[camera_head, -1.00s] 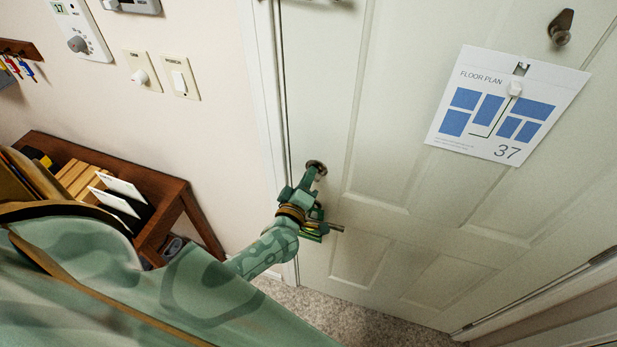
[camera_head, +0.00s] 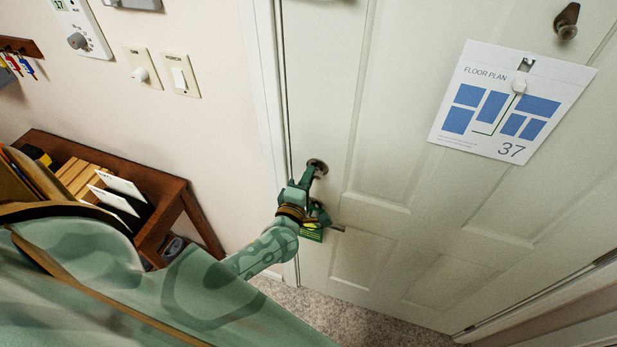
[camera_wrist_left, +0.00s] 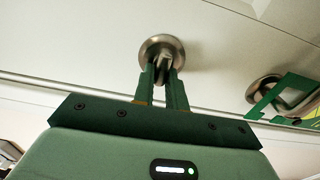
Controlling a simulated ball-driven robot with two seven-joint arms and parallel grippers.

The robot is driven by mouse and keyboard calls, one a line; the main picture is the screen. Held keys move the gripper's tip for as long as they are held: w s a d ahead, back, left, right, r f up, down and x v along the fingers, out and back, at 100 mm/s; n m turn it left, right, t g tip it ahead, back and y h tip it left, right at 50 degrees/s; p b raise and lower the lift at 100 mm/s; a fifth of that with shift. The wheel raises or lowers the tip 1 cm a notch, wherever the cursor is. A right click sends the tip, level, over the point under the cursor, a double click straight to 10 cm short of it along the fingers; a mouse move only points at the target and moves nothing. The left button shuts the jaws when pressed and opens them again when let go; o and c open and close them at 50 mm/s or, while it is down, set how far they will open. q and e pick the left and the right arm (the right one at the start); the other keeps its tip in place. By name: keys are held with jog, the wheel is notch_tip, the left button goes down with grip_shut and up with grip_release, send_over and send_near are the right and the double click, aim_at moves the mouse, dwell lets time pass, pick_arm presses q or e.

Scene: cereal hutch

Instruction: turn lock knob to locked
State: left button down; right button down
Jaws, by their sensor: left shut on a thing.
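The lock knob (camera_head: 318,166) is a small metal thumb-turn on a round plate, on the white door (camera_head: 400,130) near its left edge. My left gripper (camera_head: 309,177) reaches it from below. In the left wrist view, the two green fingers (camera_wrist_left: 163,82) are closed around the turn piece of the knob (camera_wrist_left: 162,50), in front of its round plate. The fingers partly cover the turn piece, and its locked or unlocked marking cannot be read. My right gripper is in neither current view.
A lever handle (camera_head: 337,228) sits just below the knob, with a green tag (camera_head: 312,235) hanging there, close to my left wrist. A floor plan sheet (camera_head: 510,100) hangs on the door. A wooden stand (camera_head: 185,195) with files is at left.

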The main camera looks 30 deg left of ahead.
pick_arm(q)
jog(key=c, duration=1.4)
grip_release()
jog(key=shift+c, duration=0.2)
jog(key=v, duration=1.6)
jog(key=shift+s+b, duration=0.2)
jog(key=shift+b, duration=0.25)
jog(key=shift+f, duration=0.1)
